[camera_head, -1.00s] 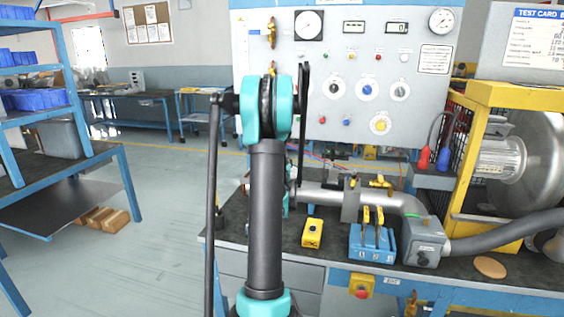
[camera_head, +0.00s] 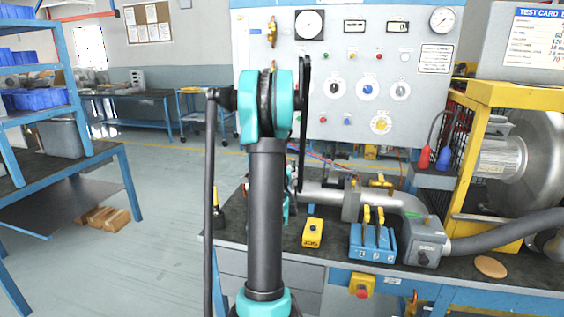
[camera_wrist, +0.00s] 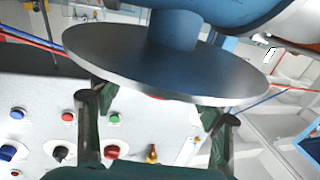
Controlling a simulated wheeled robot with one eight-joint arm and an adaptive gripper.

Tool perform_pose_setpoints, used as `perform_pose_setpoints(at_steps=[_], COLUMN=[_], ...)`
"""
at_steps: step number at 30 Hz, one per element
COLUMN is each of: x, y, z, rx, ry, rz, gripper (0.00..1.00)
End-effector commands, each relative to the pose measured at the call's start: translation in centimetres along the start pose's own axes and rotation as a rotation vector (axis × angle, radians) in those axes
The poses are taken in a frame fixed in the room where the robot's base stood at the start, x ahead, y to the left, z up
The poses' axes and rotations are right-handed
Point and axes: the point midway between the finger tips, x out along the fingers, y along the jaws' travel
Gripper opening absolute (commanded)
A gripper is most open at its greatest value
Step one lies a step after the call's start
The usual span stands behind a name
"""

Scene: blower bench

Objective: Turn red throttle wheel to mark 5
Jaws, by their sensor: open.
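My gripper (camera_wrist: 156,103) shows in the wrist view with two dark green fingers apart. Its fingertips are close under the rim of a wide grey metal disc (camera_wrist: 150,68) on a blue shaft (camera_wrist: 175,28). I cannot tell whether they touch it. No whole red throttle wheel or mark 5 is clear in either view. In the head view, my arm hides part of the bench and my gripper cannot be made out.
The control panel (camera_head: 340,105) with knobs and gauges stands behind the bench. A grey pipe (camera_head: 325,198), a yellow box (camera_head: 312,232), a blue lever box (camera_head: 372,243) and a grey switch box (camera_head: 425,238) are on the bench.

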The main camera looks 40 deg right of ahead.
Motion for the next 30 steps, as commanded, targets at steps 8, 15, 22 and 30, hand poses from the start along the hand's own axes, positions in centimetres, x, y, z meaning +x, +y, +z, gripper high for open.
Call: perform_pose_setpoints(at_steps=[8, 15, 22, 30], x=[-5.6, -7.9, -8.1, -8.1], y=[0.0, 0.0, 0.0, 0.0], z=[0.0, 0.0, 0.0, 0.0], rx=[0.000, 0.000, 0.000, -0.001], ry=[0.000, 0.000, 0.000, 0.000], rz=[0.000, 0.000, 0.000, 0.000], gripper=[0.67, 0.67, 0.67, 0.67])
